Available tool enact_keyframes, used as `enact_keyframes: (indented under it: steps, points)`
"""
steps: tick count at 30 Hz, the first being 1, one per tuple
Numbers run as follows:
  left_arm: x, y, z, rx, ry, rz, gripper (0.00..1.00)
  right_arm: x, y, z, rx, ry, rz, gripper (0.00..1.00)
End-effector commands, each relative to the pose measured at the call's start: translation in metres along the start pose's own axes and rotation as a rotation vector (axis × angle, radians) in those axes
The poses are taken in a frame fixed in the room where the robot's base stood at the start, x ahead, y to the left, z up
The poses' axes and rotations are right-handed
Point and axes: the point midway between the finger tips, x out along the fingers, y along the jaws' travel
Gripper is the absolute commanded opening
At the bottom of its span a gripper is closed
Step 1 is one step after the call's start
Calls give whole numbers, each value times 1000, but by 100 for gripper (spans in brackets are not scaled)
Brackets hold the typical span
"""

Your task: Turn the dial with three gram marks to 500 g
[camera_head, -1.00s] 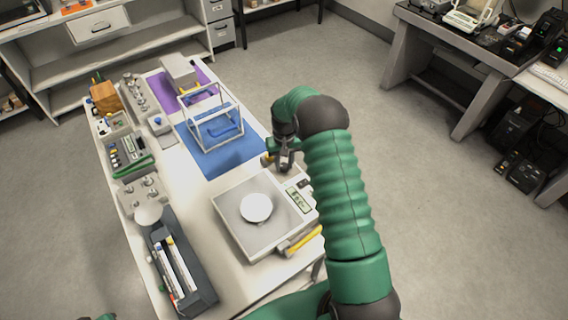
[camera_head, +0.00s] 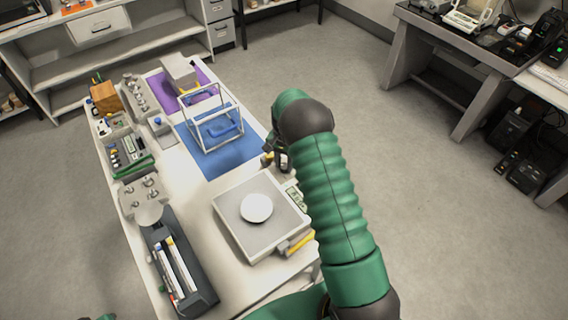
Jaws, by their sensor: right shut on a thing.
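My right gripper (camera_head: 269,158) is at the right edge of the white table, between the blue mat and the balance. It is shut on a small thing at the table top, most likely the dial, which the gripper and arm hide. I cannot read any gram marks. The balance (camera_head: 233,222) has a grey plate, a round white pan (camera_head: 256,207) and a small display (camera_head: 296,198) partly behind my right arm. My left gripper is not in view.
A white frame (camera_head: 211,118) stands on the blue mat (camera_head: 232,165). A dark tray (camera_head: 178,268) with white tubes lies at the front left. Trays of small parts (camera_head: 127,150) line the left edge. A yellow-handled thing (camera_head: 300,242) lies by the balance.

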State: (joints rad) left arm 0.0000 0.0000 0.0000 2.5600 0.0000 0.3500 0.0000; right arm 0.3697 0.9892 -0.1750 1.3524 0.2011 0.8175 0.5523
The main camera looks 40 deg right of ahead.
Motion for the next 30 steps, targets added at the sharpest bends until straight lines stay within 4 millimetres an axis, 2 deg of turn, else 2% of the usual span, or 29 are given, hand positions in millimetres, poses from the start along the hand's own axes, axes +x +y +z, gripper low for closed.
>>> enact_keyframes:
  steps: [14, 15, 19, 20, 30]
  points:
    - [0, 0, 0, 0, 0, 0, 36, -1, -1, -1, 18, 4, -4, 0]
    - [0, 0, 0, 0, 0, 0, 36, -1, -1, -1, 17, 4, -4, 33]
    - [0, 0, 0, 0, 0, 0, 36, -1, -1, -1, 17, 3, -3, 50]
    - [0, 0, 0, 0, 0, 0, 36, -1, -1, -1, 17, 3, -3, 52]
    - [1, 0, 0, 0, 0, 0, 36, -4, 0, 0, 16, 2, -2, 52]
